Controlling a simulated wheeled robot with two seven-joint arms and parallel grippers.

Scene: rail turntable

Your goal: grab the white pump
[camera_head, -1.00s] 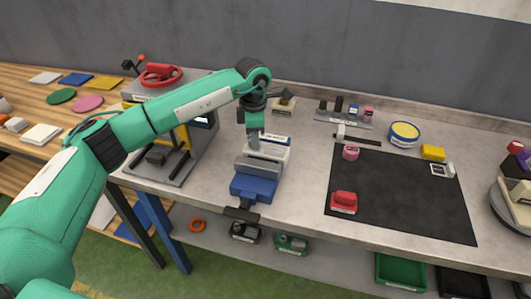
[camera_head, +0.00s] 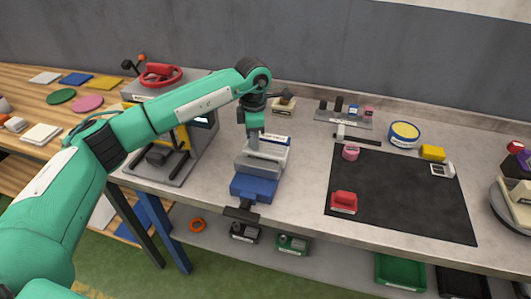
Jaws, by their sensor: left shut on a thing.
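My left gripper (camera_head: 253,145) reaches down over the blue vise (camera_head: 253,188) on the grey workbench. It is shut on a pale block at the vise, which I take to be the white pump (camera_head: 273,155). The fingers and the vise jaws partly cover this block, so its full shape and the exact grip are hard to see. A labelled strip shows on its far side. My right gripper is not in view.
A black mat (camera_head: 400,215) to the right carries a red block (camera_head: 344,202), a pink piece (camera_head: 351,153) and a small white item (camera_head: 443,170). A red-handled machine (camera_head: 160,78) stands at left. Bare bench lies between vise and mat.

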